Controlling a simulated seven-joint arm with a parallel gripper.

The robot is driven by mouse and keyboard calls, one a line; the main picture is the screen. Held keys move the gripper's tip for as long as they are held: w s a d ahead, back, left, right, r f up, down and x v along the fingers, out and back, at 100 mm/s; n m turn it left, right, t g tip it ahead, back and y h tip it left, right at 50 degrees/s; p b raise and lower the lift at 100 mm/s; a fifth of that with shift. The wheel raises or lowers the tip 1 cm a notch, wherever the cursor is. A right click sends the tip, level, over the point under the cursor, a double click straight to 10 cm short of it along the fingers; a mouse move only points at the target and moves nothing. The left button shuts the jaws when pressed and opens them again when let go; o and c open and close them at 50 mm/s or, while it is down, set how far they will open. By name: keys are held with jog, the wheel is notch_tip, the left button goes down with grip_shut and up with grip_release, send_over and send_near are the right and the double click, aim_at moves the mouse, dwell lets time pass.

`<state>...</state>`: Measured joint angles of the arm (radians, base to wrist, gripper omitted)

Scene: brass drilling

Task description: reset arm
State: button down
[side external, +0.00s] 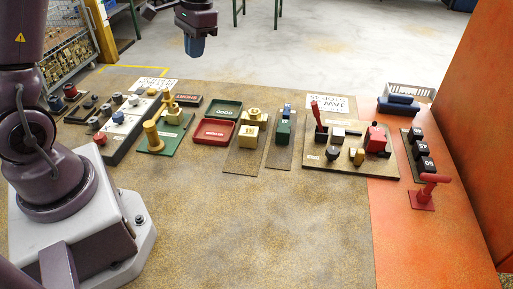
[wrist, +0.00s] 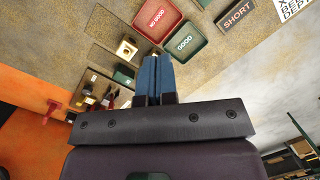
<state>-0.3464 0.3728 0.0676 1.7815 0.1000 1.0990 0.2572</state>
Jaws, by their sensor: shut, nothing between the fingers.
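My gripper (side external: 195,47) hangs above the far side of the table in the side external view, clear of everything on it. Its blue fingers are together and empty, pointing down. In the wrist view the gripper (wrist: 155,58) shows its two blue fingers side by side and closed. Beyond the fingertips lie the green GOOD tray (wrist: 186,42), the red NO GOOD tray (wrist: 158,18) and a brass block (wrist: 126,48).
Along the table (side external: 240,215) stand a green fixture with a brass post (side external: 152,135), red and green trays (side external: 212,132), a board with a red lever (side external: 317,115), a red stand (side external: 425,190) and a grey basket (side external: 410,90). The near middle of the table is clear.

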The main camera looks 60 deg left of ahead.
jog(key=s+d+r+m+t, duration=0.1)
jog(key=s+d+r+t, duration=0.6)
jog(key=s+d+r, duration=0.3)
jog(key=s+d, duration=0.4)
jog(key=d, duration=0.2)
jog(key=shift+s+d+r+h, duration=0.15)
jog(key=shift+s+d+h, duration=0.2)
jog(key=shift+s+h, duration=0.05)
